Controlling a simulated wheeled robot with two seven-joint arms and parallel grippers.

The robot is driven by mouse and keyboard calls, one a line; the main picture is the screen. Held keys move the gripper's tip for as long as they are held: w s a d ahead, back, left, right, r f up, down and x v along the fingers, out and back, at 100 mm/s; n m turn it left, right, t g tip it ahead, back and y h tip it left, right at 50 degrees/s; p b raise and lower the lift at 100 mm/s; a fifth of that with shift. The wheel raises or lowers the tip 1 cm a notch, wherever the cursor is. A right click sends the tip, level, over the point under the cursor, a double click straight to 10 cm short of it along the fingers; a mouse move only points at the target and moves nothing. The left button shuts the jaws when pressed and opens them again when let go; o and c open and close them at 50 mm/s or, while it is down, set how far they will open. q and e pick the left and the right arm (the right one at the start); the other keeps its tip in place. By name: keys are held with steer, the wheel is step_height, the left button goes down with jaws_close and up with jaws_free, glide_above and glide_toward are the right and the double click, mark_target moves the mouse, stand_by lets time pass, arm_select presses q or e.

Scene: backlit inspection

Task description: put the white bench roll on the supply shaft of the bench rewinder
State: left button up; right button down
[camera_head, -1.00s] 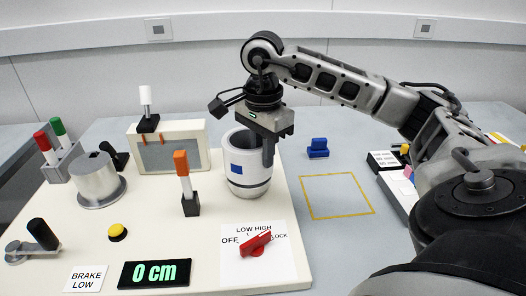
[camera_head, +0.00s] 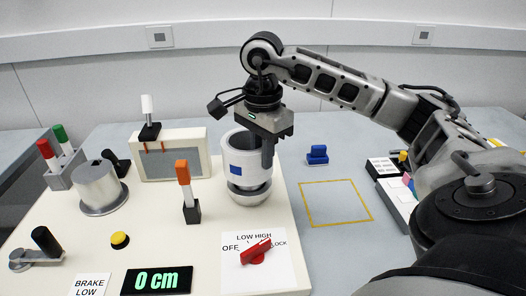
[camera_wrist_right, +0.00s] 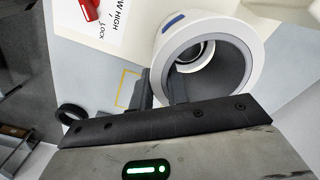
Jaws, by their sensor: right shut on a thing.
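The white bench roll (camera_head: 241,152), with a blue square on its side, hangs about upright in my right gripper (camera_head: 268,150). The gripper is shut on the roll's wall. In the right wrist view the roll (camera_wrist_right: 247,55) shows its wide grey bore, with one finger at the bore and one outside the wall. The roll is over a pale round base (camera_head: 249,198) on the bench rewinder (camera_head: 150,222). A grey band shows between them, and a round part shows through the bore. Most of the supply shaft is hidden by the roll. My left gripper is not in view.
A silver drum (camera_head: 101,187) stands at the left of the rewinder. An orange-topped lever (camera_head: 185,180) and a grey panel (camera_head: 175,157) stand near the roll. A red knob (camera_head: 256,250) is in front. A yellow-outlined square (camera_head: 335,205) on the table is empty.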

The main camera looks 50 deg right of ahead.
mark_target(264, 178)
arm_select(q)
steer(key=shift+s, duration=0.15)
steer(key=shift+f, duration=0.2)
arm_select(e)
steer(key=shift+f, duration=0.15)
steer(key=shift+f+b, duration=0.5)
steer(key=shift+b, duration=0.15)
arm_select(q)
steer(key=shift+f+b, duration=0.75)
arm_select(e)
steer(key=shift+f, duration=0.95)
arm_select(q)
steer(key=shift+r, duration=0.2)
arm_select(e)
steer(key=shift+r, duration=0.25)
steer(key=shift+s+d, duration=0.1)
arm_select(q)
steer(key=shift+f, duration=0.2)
arm_select(e)
steer(key=shift+f, duration=0.4)
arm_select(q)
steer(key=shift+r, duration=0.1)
arm_select(e)
steer(key=shift+r, duration=0.15)
